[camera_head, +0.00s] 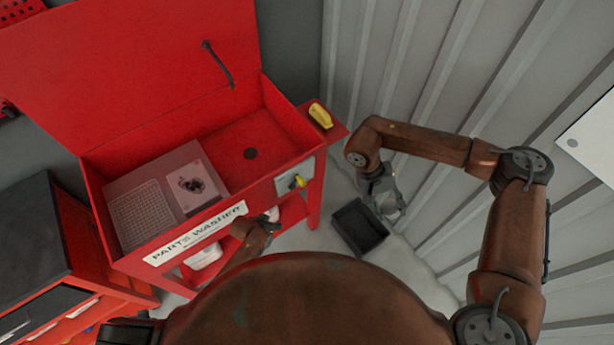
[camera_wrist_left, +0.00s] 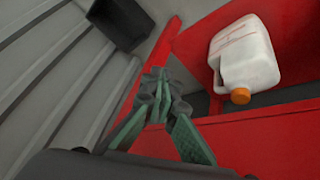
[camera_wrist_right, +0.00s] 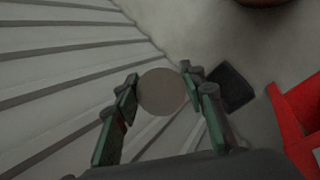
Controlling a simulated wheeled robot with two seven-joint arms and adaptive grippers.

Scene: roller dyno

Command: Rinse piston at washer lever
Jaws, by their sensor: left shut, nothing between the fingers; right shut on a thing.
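The red parts washer (camera_head: 175,235) stands at the left in the head view with its lid up. A yellow-handled lever (camera_head: 297,182) sits on a pale plate on its front. My right gripper (camera_head: 385,195) is shut on the grey piston (camera_head: 388,204), right of the washer and above the floor. In the right wrist view the piston's round flat face (camera_wrist_right: 162,91) shows between the fingers. My left gripper (camera_head: 272,215) is shut and empty at the washer's front, below the lever. Its fingertips (camera_wrist_left: 158,85) meet in the left wrist view, where the lever is not seen.
A black bin (camera_head: 348,228) stands on the floor below my right gripper. A white jug (camera_wrist_left: 243,55) with an orange cap is under the washer. A yellow item (camera_head: 320,115) lies on the side shelf. A corrugated wall (camera_head: 430,60) bounds the right. The washer basin's right part is clear.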

